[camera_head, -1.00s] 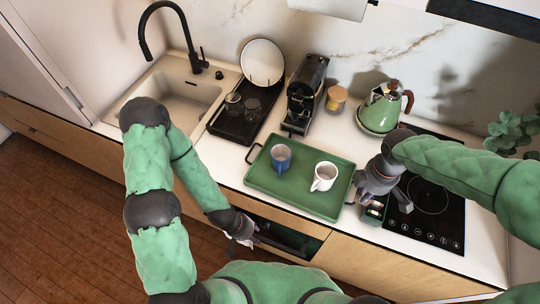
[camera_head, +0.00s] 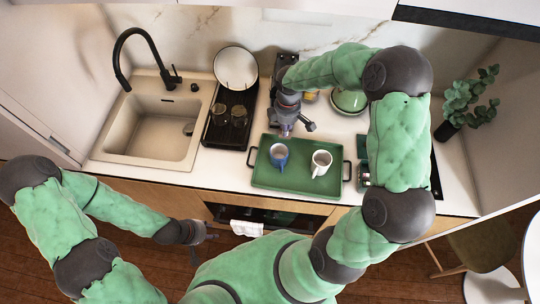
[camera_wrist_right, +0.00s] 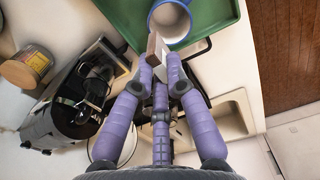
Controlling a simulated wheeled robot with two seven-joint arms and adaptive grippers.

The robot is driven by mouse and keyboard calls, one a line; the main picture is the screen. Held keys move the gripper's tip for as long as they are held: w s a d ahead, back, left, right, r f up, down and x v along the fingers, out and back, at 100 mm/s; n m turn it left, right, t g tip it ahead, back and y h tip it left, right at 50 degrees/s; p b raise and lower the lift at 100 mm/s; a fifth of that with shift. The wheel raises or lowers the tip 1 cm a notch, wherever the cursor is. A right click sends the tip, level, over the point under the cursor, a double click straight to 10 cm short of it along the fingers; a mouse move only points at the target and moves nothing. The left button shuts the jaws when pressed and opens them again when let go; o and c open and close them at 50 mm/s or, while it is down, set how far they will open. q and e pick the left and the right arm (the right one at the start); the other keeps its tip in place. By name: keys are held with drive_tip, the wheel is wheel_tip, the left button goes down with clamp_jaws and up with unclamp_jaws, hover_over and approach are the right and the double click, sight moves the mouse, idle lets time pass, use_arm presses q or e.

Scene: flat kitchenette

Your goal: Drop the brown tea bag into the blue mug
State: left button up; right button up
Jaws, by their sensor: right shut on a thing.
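The blue mug (camera_head: 279,155) stands upright on the left part of the green tray (camera_head: 262,178). In the right wrist view the mug (camera_wrist_right: 171,22) shows its pale open mouth at the top. My right gripper (camera_head: 290,131) is above and just behind the mug in the head view. It is shut on the brown tea bag (camera_wrist_right: 154,47), which shows as a small brown and white piece at the fingertips, beside the mug's mouth in the wrist view. The tea bag cannot be made out in the head view. My left gripper (camera_head: 207,235) hangs in front of the counter, empty-looking; its opening is unclear.
A white mug (camera_head: 321,162) stands on the tray right of the blue one. A tea box (camera_head: 363,174) is right of the tray, partly hidden by my right arm. The coffee machine (camera_wrist_right: 80,95) and a wooden-lidded jar (camera_wrist_right: 30,65) are near the right gripper. A towel (camera_head: 246,228) hangs in front.

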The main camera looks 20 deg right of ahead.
drive_tip(key=shift+f+b, duration=2)
drive_tip(key=shift+f, duration=0.95)
drive_tip(key=o, duration=0.7)
drive_tip(key=shift+o, duration=0.2)
wheel_tip(320, 180, up, 12)
drive_tip(key=shift+r, duration=0.1)
